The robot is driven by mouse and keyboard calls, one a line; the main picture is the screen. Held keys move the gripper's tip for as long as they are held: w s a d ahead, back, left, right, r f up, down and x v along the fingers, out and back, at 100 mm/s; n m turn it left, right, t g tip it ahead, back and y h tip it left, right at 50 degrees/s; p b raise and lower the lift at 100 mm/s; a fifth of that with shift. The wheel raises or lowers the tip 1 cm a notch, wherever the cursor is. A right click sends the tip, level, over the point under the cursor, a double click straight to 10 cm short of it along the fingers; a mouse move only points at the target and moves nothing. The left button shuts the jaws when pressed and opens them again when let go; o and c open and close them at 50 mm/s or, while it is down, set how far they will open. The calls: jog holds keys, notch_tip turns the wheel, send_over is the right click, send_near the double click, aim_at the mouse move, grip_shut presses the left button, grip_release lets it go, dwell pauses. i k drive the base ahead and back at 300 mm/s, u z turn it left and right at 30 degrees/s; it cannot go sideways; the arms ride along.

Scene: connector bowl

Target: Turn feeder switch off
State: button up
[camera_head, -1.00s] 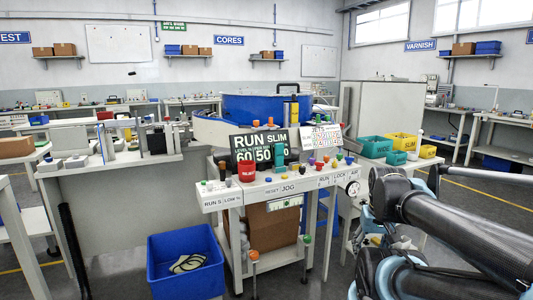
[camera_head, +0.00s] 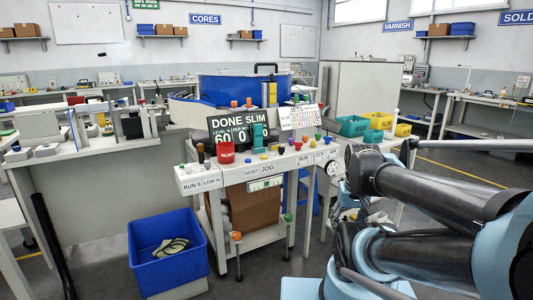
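The feeder console (camera_head: 226,181) is a white slanted front with labels such as RUN, LOW %, RESET, JOG and LOCK, and several coloured knobs and buttons on top. I cannot tell which control is the feeder switch or how it is set. A dark display (camera_head: 238,131) on it reads DONE SLIM, with 60 and 0 below. A large blue feeder bowl (camera_head: 225,89) stands behind. My folded dark and light-blue arm fills the lower right, to the right of the console. My gripper's fingers do not show.
A red cup (camera_head: 226,153) stands on the console. A blue crate (camera_head: 170,268) with a coil inside is on the floor at lower left. Green bins (camera_head: 353,126) and yellow bins (camera_head: 381,120) stand on the right. A bench (camera_head: 85,147) with fixtures is at the left.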

aim_at(298, 145)
jog(key=u, duration=0.55)
jog(key=k, duration=1.15)
jog(key=z, duration=0.55)
jog(key=i, duration=1)
